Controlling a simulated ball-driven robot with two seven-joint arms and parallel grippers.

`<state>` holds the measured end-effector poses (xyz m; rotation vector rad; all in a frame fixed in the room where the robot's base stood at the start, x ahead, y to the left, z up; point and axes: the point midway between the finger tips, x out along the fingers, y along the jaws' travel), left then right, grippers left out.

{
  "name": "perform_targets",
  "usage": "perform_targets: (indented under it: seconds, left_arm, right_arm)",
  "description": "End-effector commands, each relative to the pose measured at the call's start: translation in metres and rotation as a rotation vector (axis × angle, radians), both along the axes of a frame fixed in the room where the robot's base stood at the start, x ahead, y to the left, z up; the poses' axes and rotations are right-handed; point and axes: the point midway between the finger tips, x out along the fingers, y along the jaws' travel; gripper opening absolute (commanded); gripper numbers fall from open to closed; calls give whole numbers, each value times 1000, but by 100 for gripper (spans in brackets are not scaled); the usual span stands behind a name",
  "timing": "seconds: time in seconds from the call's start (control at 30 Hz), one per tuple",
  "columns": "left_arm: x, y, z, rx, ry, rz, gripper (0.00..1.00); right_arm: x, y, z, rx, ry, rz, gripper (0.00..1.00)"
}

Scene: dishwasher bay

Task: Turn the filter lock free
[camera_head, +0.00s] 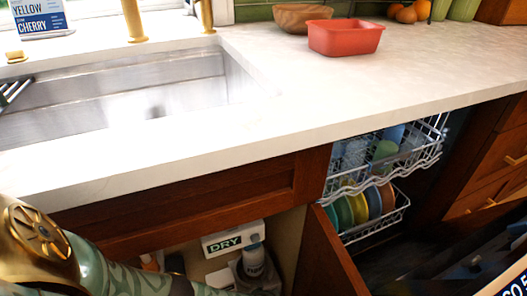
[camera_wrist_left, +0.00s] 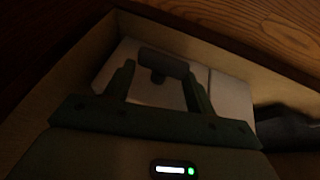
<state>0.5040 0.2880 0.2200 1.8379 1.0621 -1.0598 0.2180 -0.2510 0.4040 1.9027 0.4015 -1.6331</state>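My left gripper (camera_wrist_left: 160,72) shows in the dim left wrist view with its two dark green fingers apart. A dark, rounded bar or knob (camera_wrist_left: 165,64) lies between or just beyond the fingertips, in front of a pale box-like housing (camera_wrist_left: 228,92). It may be the filter lock, but the shade hides details, and I cannot tell whether the fingers touch it. In the head view my left arm comes in at the lower left beside the open sink cabinet, and its gripper is hidden. No filter lock can be made out there. My right gripper is not in view.
The countertop edge (camera_head: 178,158) overhangs the cabinet. A DRY box (camera_head: 232,238) and a bottle (camera_head: 253,260) stand inside it. The open wooden door (camera_head: 326,258) stands right of the opening, before the dishwasher racks (camera_head: 350,238). Wood (camera_wrist_left: 262,28) borders the wrist view above.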

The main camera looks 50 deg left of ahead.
Motion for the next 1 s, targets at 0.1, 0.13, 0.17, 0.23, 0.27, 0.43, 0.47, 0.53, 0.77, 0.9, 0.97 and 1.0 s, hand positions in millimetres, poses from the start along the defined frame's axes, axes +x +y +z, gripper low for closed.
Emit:
perform_targets:
  seconds: [0.1,0.13,0.17,0.23,0.27,0.43,0.47,0.53,0.77,0.9,0.97,1.0]
  left_arm:
    - [0,0,0,-3,-5,-1,33]
    - [-1,0,-1,-6,-13,-1,33]
    - [-2,0,-2,-12,-26,1,33]
    - [-4,0,-4,-34,-73,1,33]
    - [-6,0,-4,-45,-99,1,33]
    - [-10,1,-9,-106,-247,-1,33]
    - [-10,1,-9,-115,-267,-1,33]
    - [-10,2,-8,-131,-304,0,33]
    - [-8,2,-4,-145,-344,-3,33]
    - [-8,2,-4,-145,-344,-2,33]
    - [-8,2,-4,-145,-343,-4,61]
    - [-8,2,-4,-145,-343,-4,72]
  right_arm:
    - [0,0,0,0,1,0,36]
    - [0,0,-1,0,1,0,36]
    - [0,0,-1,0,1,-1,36]
    - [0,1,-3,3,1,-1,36]
    - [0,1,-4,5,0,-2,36]
    - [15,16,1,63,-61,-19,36]
    - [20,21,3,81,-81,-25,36]
    - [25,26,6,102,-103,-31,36]
    - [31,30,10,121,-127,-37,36]
    - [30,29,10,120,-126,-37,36]
    - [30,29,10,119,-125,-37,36]
    - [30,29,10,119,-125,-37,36]
